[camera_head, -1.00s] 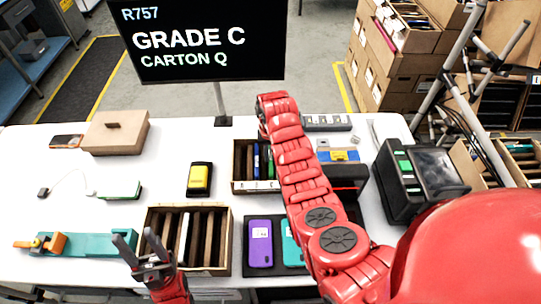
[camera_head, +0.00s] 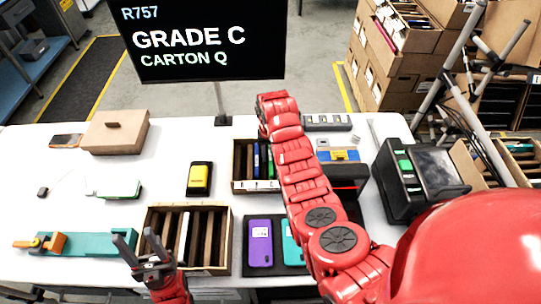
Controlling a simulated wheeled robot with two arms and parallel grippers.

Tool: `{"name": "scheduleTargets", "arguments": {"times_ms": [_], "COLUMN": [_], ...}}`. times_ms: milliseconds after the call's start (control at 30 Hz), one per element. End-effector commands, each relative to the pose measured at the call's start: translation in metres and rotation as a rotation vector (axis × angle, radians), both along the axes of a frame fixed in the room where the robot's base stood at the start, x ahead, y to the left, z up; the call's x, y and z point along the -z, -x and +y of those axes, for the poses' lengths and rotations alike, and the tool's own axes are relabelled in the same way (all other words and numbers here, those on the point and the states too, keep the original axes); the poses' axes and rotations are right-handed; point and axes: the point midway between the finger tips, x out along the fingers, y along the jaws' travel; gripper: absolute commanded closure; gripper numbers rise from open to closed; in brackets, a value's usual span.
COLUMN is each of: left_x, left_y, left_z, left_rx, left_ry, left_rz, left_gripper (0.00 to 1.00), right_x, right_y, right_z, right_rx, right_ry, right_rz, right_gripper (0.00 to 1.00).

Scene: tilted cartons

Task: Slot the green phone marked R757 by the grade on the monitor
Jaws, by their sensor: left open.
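The monitor (camera_head: 205,70) reads R757, GRADE C, CARTON Q. A teal-green phone (camera_head: 291,243) lies beside a purple phone on a dark tray, partly covered by my right arm; its mark is not readable. A green and white device (camera_head: 120,188) lies at the left by a thin cable; I cannot tell its mark. A slotted carton (camera_head: 226,250) with brown dividers stands at the front, and a smaller carton (camera_head: 240,188) with dark and blue items stands behind it. My left gripper (camera_head: 138,243) is open and empty at the front carton's left edge. My right gripper is hidden.
A black machine (camera_head: 425,180) stands right. My right arm crosses the middle. The left-centre tabletop is mostly clear.

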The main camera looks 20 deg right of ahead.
Motion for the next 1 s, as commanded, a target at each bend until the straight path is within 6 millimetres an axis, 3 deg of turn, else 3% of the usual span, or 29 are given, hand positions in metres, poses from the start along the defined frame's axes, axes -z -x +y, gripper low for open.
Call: {"name": "scheduleTargets", "arguments": {"times_ms": [367, 567, 633, 733, 800, 1000], "left_x": [0.001, 0.011, 0.017, 0.009, -0.006, -0.020], "left_y": [0.000, 0.000, 0.000, 0.000, 0.000, 0.000], "left_z": [0.000, 0.000, 0.000, 0.000, 0.000, 0.000], "left_rx": [0.000, 0.000, 0.000, 0.000, 0.000, 0.000], "left_ry": [0.000, 0.000, 0.000, 0.000, 0.000, 0.000], "left_rz": [0.000, 0.000, 0.000, 0.000, 0.000, 0.000], "left_gripper": [0.47, 0.47, 0.47, 0.47, 0.47, 0.47], "right_x": [0.000, -0.016, -0.026, -0.060, -0.080, -0.113], "right_y": [0.000, -0.002, -0.002, -0.003, -0.001, 0.000], "right_z": [0.000, 0.000, 0.000, 0.000, 0.001, 0.002], "right_rx": [0.000, 0.000, -0.001, -0.002, -0.003, -0.002], "right_ry": [0.000, -0.001, 0.000, 0.002, 0.002, 0.002], "right_rz": [-0.001, -0.005, -0.008, -0.010, -0.001, 0.002], "right_gripper": [0.47, 0.47, 0.47, 0.47, 0.47, 0.47]}}
